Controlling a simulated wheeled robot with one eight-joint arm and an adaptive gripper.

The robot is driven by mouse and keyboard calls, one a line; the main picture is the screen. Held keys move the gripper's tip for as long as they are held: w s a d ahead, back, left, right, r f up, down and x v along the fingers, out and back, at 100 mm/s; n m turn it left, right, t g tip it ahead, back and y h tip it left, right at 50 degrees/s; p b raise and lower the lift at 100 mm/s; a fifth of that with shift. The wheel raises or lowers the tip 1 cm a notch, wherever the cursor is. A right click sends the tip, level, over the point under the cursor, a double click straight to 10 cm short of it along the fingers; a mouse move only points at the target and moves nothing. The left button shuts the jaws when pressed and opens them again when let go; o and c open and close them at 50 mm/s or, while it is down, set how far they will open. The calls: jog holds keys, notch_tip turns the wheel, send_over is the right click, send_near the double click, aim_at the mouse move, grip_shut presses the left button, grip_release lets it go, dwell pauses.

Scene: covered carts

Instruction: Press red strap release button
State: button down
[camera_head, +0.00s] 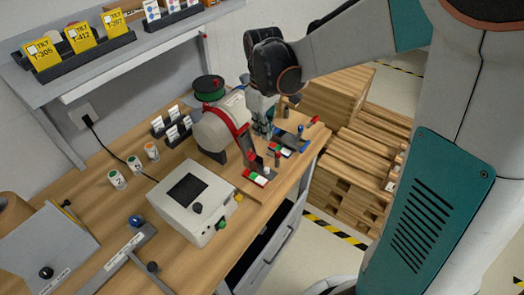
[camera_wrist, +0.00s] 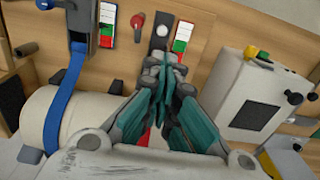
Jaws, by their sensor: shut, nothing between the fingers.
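A pale drum (camera_head: 212,135) lies on the bench with a red strap (camera_head: 240,128) over it, running down to a dark, red-edged fitting (camera_head: 256,158). A white round button (camera_head: 266,170) sits at that fitting's foot. In the wrist view a black plate bears a pale round button (camera_wrist: 162,30); a scrap of red strap (camera_wrist: 145,136) shows behind my fingers. My gripper (camera_head: 263,131) points down beside the drum, above the bench. In the wrist view my gripper (camera_wrist: 172,62) is shut and empty, its tips just short of the plate. I cannot tell whether it touches anything.
A blue strap (camera_wrist: 64,100) crosses the drum at left in the wrist view. A red knob (camera_wrist: 137,20) stands beside the black plate. A white box with a screen (camera_head: 192,200) stands nearby on the bench. Wooden pallets (camera_head: 360,160) lie beyond the bench edge.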

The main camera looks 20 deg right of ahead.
jog(key=b, duration=0.4)
send_near(263, 171)
jog(key=f, duration=0.5)
jog(key=shift+w+d, duration=0.1)
jog(key=shift+w, duration=0.15)
jog(key=shift+f, duration=0.1)
jog(key=shift+f+b, duration=0.65)
jog(key=shift+b, duration=0.05)
jog(key=shift+f, duration=0.3)
jog(key=shift+s, duration=0.2)
jog(key=shift+r, duration=0.1)
